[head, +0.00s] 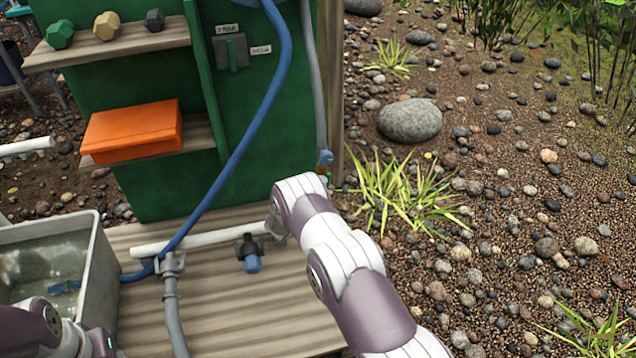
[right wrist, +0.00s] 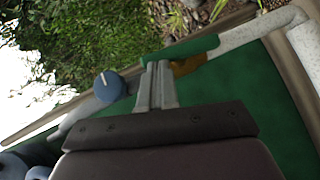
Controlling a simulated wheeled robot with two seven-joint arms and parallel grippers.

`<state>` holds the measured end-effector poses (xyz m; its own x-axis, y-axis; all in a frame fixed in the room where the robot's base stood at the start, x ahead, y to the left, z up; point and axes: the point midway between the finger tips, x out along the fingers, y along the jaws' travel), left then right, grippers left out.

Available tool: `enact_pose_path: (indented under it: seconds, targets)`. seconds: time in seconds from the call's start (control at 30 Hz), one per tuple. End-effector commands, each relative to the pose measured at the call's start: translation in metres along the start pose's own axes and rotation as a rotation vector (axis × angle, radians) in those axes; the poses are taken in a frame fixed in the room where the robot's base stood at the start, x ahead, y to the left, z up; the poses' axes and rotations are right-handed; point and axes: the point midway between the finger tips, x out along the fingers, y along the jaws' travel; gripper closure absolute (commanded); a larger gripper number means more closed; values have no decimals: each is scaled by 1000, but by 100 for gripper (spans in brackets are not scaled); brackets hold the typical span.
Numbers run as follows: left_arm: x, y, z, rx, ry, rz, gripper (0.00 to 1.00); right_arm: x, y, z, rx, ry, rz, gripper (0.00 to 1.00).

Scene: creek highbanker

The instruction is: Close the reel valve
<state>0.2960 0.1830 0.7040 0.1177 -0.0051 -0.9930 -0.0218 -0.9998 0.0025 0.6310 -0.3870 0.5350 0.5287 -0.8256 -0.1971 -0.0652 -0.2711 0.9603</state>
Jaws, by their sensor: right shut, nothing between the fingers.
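In the right wrist view, a valve with a green lever handle (right wrist: 180,50) and a brass-coloured body (right wrist: 188,65) sits on a pale pipe (right wrist: 245,32). I cannot tell for sure that it is the reel valve. My right gripper (right wrist: 155,70) is shut and empty. Its fingertips appear close to the left part of the green handle; I cannot tell whether they touch. In the head view my right arm reaches to the front of the green cabinet (head: 160,190), and its fingers are hidden behind the wrist. My left gripper is not in view; only part of that arm shows.
A blue round knob (right wrist: 108,87) is left of my fingers. A black valve with a blue handle (head: 250,262) stands on the wooden deck (head: 235,315). A blue hose (head: 232,165) crosses the cabinet. A grey tub (head: 103,270) stands left; stony ground lies right.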

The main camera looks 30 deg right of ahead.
Motion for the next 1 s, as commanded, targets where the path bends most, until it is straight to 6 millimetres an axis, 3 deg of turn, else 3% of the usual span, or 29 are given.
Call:
enact_pose_path:
  seconds: [0.5, 1.0]
  targets:
    - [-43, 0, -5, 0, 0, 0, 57, 11, 19, 10, 317, -2, -314, 100]
    - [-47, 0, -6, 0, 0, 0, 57, 25, 21, 25, 618, -2, -617, 100]
